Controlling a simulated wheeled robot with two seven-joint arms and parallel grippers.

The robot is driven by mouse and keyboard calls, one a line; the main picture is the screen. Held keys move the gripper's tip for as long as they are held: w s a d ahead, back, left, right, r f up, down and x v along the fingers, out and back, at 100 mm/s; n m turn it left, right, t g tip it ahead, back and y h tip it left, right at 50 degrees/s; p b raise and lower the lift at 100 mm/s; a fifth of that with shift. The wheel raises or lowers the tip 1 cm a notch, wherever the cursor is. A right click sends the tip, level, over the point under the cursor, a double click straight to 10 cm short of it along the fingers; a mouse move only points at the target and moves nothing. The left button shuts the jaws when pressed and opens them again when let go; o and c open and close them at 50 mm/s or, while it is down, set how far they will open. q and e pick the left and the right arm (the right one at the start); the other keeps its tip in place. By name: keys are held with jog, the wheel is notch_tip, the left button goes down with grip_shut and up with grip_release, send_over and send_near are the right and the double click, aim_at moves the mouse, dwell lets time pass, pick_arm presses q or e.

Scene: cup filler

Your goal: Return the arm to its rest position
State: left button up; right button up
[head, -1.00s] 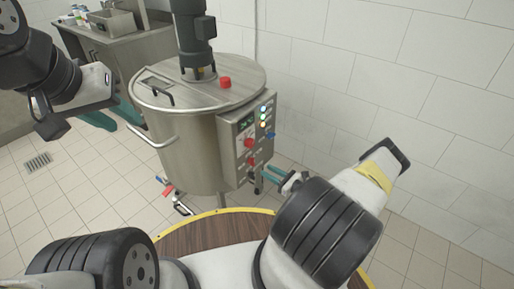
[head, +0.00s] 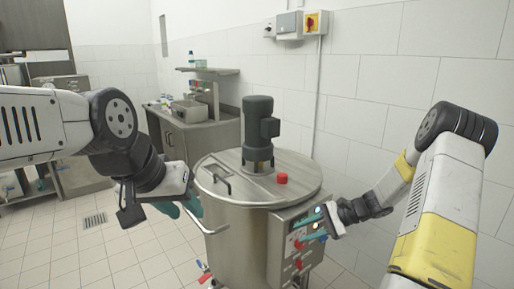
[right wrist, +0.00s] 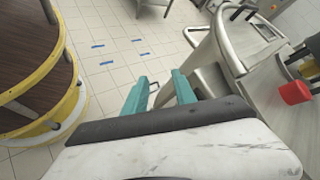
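My right gripper (head: 308,229) is in front of the control panel side of the steel vat in the head view. In the right wrist view its two teal fingers (right wrist: 159,82) stand apart with nothing between them. My left gripper (head: 179,208) is at the left of the vat, near its side handle. Its teal fingers look apart and empty, partly hidden by the wrist. No object is held by either gripper.
The steel vat (head: 236,250) has a motor (head: 258,135) and a red knob (head: 282,178) on its lid, and a control panel (head: 296,246). A steel sink counter (head: 200,135) stands behind. Tiled floor (head: 130,262) is clear at the left.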

jog(key=s+r+n+t+h, duration=0.2)
jog(key=s+r+n+h, duration=0.2)
jog(key=s+r, duration=0.8)
jog(key=s+a+r+n+t+h, duration=0.1)
jog(key=s+r+n+t+h, duration=0.1)
jog(key=s+r+n+h, duration=0.3)
jog(key=s+r+n, duration=0.3)
jog(key=s+r, duration=0.4)
jog(key=r, duration=0.2)
jog(key=shift+a+n, duration=0.3)
jog(key=shift+n, duration=0.1)
